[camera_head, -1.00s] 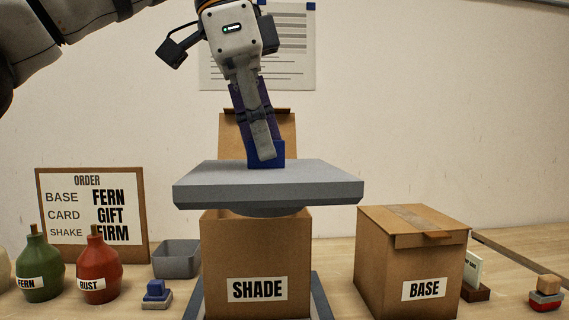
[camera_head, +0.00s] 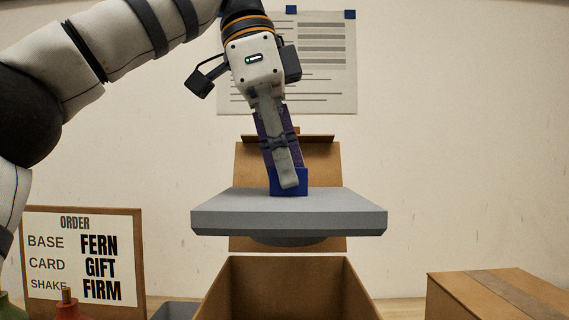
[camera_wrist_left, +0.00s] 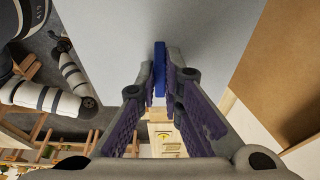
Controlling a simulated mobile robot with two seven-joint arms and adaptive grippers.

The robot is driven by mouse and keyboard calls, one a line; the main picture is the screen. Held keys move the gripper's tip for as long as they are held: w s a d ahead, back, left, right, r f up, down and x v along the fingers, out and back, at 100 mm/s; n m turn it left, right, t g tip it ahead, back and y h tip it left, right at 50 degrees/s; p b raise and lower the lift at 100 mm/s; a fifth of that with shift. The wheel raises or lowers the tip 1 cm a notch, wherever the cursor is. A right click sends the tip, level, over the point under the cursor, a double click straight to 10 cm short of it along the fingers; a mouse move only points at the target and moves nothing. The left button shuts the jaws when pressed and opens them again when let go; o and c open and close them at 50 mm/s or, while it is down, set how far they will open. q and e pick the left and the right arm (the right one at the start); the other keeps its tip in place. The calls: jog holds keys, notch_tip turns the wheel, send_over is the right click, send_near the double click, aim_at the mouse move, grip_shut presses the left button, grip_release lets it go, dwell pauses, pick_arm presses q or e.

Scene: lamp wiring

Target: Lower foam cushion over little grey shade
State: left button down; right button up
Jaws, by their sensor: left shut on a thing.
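The foam cushion (camera_head: 288,218) is a flat grey slab with a rounded part under it and a blue grip block (camera_head: 289,182) on top. My left gripper (camera_head: 288,187) points down and is shut on the blue block. The slab hangs roughly level above the open cardboard shade box (camera_head: 229,287), apart from it. In the left wrist view the blue block (camera_wrist_left: 159,70) stands between the fingers, with the grey slab (camera_wrist_left: 110,30) beyond. The little grey shade is not visible; the box floor is out of view. My right gripper is not in view.
The box's raised lid (camera_head: 246,165) stands behind the cushion. A closed cardboard box (camera_head: 480,295) is at the right. The order board (camera_head: 130,220) is at the left, with bottle tops and a grey bin (camera_head: 172,311) near it. The wall behind carries a paper sheet.

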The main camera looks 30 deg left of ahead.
aim_at(283, 196)
pick_arm(q)
jog(key=shift+a+f, duration=0.1)
jog(key=shift+f, duration=1.95)
jog(key=shift+w+f, duration=0.1)
jog(key=shift+f, duration=0.1)
dwell(0.7)
jog(key=shift+f, duration=0.55)
jog(key=shift+f, duration=0.75)
jog(key=shift+f, duration=0.2)
jog(key=shift+f, duration=0.55)
jog(key=shift+f, duration=0.15)
